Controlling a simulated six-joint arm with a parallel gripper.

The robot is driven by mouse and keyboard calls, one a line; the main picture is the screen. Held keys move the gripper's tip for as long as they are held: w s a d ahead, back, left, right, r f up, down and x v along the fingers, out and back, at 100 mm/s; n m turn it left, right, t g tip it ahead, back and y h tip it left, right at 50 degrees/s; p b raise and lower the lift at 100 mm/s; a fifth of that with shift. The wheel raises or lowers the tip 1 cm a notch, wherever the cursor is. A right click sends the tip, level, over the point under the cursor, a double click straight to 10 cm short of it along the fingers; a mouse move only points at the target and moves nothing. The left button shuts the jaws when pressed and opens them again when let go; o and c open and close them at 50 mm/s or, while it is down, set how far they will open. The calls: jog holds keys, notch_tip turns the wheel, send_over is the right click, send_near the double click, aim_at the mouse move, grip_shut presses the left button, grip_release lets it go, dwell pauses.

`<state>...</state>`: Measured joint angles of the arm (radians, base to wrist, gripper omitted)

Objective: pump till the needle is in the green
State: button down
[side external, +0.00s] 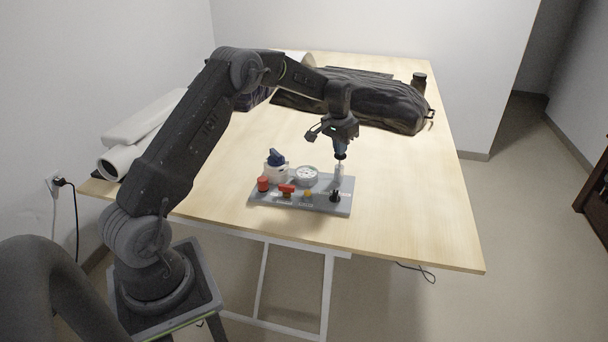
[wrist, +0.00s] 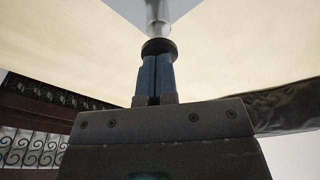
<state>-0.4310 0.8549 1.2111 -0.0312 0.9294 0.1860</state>
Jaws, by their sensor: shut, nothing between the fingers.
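A grey panel (side external: 259,197) lies on the table with a round white-faced gauge (side external: 306,175) on it; its needle is too small to read. At the panel's back right stands a slim pale pump (side external: 339,172) with a black cap (side external: 340,156). My gripper (side external: 340,150) points down right above this cap, its blue fingers closed together. In the wrist view the shut fingertips (wrist: 157,57) meet the black cap (wrist: 158,46), and the pump's pale shaft (wrist: 158,12) shows beyond. I cannot tell whether they press on it.
The panel also holds a white unit with a blue top (side external: 276,165), a red button (side external: 263,184), a red lever (side external: 286,188), a yellow knob (side external: 308,194) and a black knob (side external: 335,196). A black bag (side external: 375,102) lies behind. The table's right side is clear.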

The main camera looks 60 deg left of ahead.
jog(key=shift+f, duration=0.15)
dwell(1.3)
dwell(0.3)
jog(key=shift+f, duration=1.25)
jog(key=shift+r, duration=1.4)
jog(key=shift+f, duration=0.15)
jog(key=shift+r, duration=2.15)
